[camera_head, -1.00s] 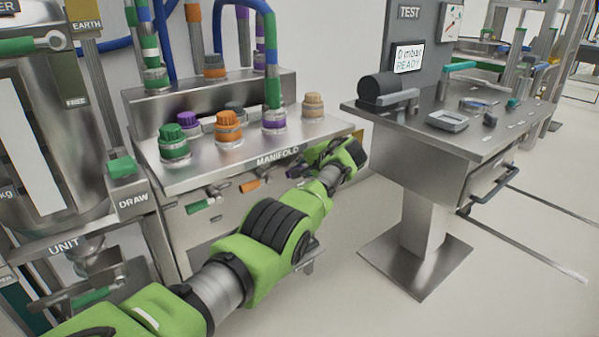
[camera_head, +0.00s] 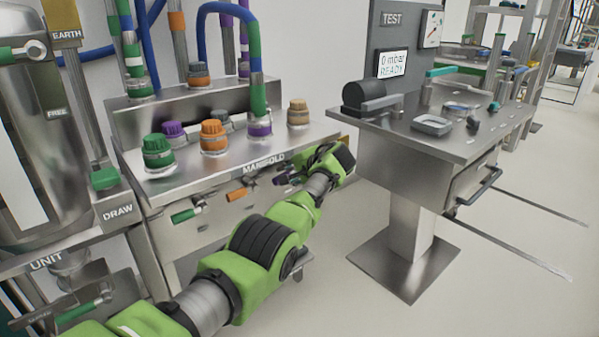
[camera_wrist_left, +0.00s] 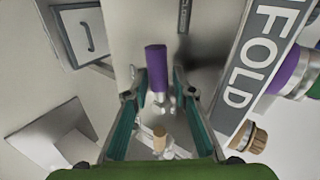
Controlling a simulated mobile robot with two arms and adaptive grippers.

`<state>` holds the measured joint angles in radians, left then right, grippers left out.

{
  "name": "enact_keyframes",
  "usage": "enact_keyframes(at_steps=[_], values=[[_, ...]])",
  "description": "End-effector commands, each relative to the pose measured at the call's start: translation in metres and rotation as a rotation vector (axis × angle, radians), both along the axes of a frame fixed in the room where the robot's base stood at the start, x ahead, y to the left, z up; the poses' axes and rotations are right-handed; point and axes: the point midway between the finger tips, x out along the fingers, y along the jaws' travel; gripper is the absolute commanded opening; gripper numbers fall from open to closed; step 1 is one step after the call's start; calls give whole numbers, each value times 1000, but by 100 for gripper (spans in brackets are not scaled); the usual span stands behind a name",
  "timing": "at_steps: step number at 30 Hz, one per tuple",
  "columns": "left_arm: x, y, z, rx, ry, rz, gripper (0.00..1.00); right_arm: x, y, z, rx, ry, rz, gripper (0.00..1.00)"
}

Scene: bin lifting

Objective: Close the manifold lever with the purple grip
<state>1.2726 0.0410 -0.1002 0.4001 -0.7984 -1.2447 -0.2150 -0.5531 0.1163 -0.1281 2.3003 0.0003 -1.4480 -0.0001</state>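The manifold (camera_head: 218,185) is a steel box with coloured caps on top and a row of levers on its front. My left gripper (camera_head: 284,178) is at the right part of that front; its fingers are small and partly hidden in the head view. In the left wrist view my left gripper (camera_wrist_left: 159,76) is open, with its teal-lined fingers on either side of the lever with the purple grip (camera_wrist_left: 156,62). A gap shows beside the grip; I cannot tell its depth between the fingertips. The right gripper is not in view.
Green (camera_head: 185,215) and orange (camera_head: 237,195) lever grips lie left of my gripper. A tan grip (camera_wrist_left: 160,138) is close by in the wrist view. A steel test table (camera_head: 420,170) stands right of the manifold, with clear floor in front.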

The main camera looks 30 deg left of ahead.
Motion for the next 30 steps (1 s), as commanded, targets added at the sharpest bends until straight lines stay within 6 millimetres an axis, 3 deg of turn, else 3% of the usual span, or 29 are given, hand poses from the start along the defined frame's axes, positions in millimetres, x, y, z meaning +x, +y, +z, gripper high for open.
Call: enact_keyframes(at_steps=[6, 18, 30], values=[[-9, -17, 10, -3, -2, -2, 24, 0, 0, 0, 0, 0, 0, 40], [-36, -70, 51, -2, 0, -2, 24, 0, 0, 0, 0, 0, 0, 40], [-43, -80, 60, 0, 2, 0, 24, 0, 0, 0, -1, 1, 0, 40]])
